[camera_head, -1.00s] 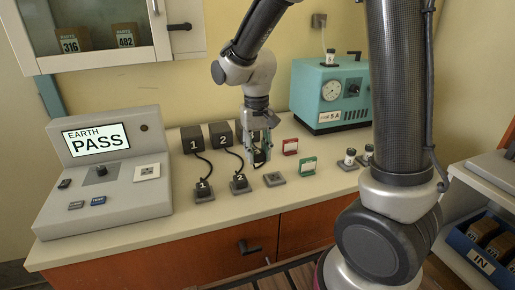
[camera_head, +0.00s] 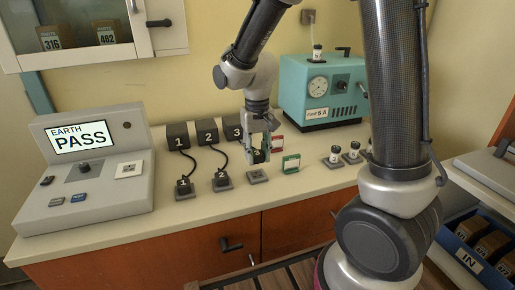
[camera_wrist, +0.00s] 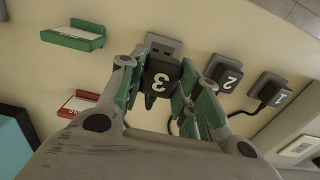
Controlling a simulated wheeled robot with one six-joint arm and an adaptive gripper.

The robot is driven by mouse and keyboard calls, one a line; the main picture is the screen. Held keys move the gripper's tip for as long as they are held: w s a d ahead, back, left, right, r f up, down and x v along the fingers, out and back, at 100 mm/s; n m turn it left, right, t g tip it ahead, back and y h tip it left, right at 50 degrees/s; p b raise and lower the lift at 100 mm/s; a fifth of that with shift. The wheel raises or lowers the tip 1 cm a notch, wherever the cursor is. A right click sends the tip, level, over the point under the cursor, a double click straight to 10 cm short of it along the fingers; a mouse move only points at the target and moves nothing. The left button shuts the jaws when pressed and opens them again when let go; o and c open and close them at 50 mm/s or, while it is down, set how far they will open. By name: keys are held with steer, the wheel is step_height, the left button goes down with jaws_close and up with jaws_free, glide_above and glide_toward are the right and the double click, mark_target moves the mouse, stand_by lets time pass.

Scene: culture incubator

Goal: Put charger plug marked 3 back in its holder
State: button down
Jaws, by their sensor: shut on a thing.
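My gripper (camera_head: 260,152) is shut on the black charger plug marked 3 (camera_wrist: 161,76), which sits between the green-padded fingers in the wrist view. In the head view the plug is mostly hidden by the fingers. Its holder, a grey square socket plate (camera_head: 257,177), lies on the bench just in front of and below my gripper. In the wrist view the holder (camera_wrist: 165,42) shows just beyond the plug, partly covered by it. I cannot tell whether they touch. The charger box marked 3 (camera_head: 232,132) stands behind, left of the gripper.
Plugs 1 (camera_head: 184,187) and 2 (camera_head: 221,181) sit in their holders to the left, with cables. A green card stand (camera_head: 291,163) and a red one (camera_head: 277,143) are close on the right. A teal machine (camera_head: 321,90) stands behind right; several small vials are at right.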

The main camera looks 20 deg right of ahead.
mark_target(257, 175)
steer(key=shift+f, duration=2.1)
steer(key=shift+f, duration=0.5)
stand_by(0.3)
steer(key=c, duration=0.9)
jaws_free()
steer(key=shift+c, duration=0.2)
step_height(257, 175, up, 12)
